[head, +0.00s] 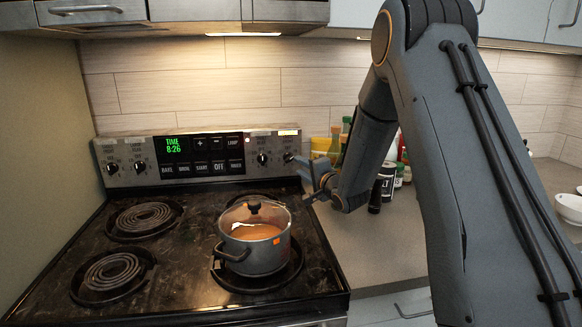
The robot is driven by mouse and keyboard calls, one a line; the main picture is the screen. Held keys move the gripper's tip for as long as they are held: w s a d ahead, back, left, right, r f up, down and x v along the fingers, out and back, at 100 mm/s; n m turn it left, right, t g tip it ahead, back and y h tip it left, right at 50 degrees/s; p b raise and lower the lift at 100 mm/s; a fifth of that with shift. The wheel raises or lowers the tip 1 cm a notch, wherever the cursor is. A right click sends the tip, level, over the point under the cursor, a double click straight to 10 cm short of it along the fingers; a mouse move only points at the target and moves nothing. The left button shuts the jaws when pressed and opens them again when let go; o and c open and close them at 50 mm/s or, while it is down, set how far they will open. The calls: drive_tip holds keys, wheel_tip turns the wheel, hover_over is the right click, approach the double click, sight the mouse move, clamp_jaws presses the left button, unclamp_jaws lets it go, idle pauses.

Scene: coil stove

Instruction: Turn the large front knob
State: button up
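Small round black knobs sit on the stove's upright back panel (205,184). Two are at the left end, a left one (112,168) and a right one (140,166). Two more are right of the clock display, an inner one (262,159) and an outer one (288,157). I cannot tell from this view which is the large front knob. My gripper (306,180) is at the stove's right edge, below and right of the outer right knob. Its fingers look spread, with nothing between them, and appear apart from the knobs.
A lidded pot (254,250) stands on the front right burner. The left coil burners, back (143,218) and front (111,271), are bare. Bottles and jars (388,180) crowd the counter behind my wrist. White bowls (569,207) sit at far right. Cabinets (200,10) hang above.

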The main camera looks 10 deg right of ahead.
sight(290, 159)
drive_tip(key=shift+w+a+f+n+g+h+b, duration=0.15)
drive_tip(key=shift+w+a+f+n+g+b, duration=0.15)
drive_tip(key=shift+w+n+b, duration=1.1)
drive_tip(key=shift+w+a+f+n+g+h+b, duration=0.15)
drive_tip(key=shift+w+n+g+b, duration=0.25)
drive_tip(key=shift+w, duration=1.8)
drive_tip(key=shift+w+a+f+n+g+h+b, duration=0.1)
drive_tip(key=shift+w+a+f+n+g+b, duration=0.2)
drive_tip(key=shift+w+n+b, duration=1.1)
drive_tip(key=shift+w+m+p, duration=0.4)
drive_tip(key=shift+p, duration=0.05)
clamp_jaws()
